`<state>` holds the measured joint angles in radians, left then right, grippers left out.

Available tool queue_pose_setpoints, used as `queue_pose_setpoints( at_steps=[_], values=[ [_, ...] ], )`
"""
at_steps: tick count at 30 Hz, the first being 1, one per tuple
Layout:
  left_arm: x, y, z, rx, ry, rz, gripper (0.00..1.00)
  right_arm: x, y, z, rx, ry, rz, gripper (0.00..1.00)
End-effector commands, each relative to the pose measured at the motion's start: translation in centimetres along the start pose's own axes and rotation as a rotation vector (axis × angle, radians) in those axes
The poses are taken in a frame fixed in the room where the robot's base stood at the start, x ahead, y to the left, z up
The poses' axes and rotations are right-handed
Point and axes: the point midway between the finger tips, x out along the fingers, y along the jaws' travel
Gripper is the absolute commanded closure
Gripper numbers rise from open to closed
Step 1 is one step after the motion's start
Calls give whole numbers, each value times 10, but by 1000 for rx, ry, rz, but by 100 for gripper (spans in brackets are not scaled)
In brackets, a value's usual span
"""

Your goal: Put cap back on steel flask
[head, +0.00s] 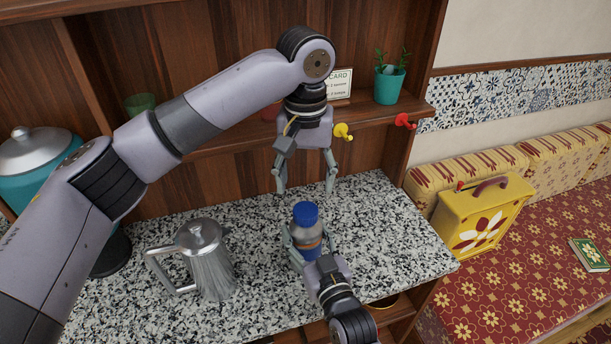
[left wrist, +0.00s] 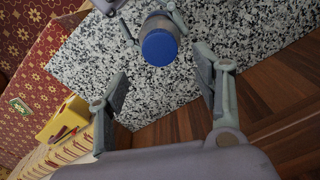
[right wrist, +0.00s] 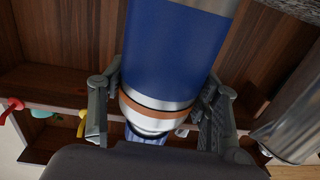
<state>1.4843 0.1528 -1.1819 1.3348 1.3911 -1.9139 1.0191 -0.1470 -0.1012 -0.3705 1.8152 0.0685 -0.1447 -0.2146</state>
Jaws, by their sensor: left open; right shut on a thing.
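The steel flask (head: 306,238) is upright, with a grey shoulder, an orange band and a blue lower body. Its body (right wrist: 180,40) fills much of the right wrist view. A blue cap (head: 305,213) sits on its top; it shows from above in the left wrist view (left wrist: 159,47), and a ridged blue edge shows in the right wrist view (right wrist: 146,136). I cannot tell how tightly it sits. My right gripper (head: 305,243) is shut around the flask's upper body. My left gripper (head: 304,188) is open and empty, above and apart from the cap. The flask's base is hidden.
A metal coffee pot (head: 207,262) stands on the speckled counter (head: 390,235) left of the flask. A shelf behind holds a teal plant pot (head: 389,84) and a card (head: 340,84). Red (head: 403,121) and yellow (head: 343,131) pegs stick out. Counter to the right is clear.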

Motion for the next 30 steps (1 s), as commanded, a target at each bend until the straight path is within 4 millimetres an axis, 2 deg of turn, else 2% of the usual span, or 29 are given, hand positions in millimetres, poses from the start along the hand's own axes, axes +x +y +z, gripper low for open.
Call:
queue_pose_setpoints(
  at_steps=[14,17,30],
  values=[
    [2,0,0,-38,0,1,40,0,0,0,0,0,0,100],
    [10,0,0,-38,-1,1,40,0,0,0,0,0,0,100],
    [72,0,0,-37,0,1,40,0,0,0,0,0,0,100]
  ],
)
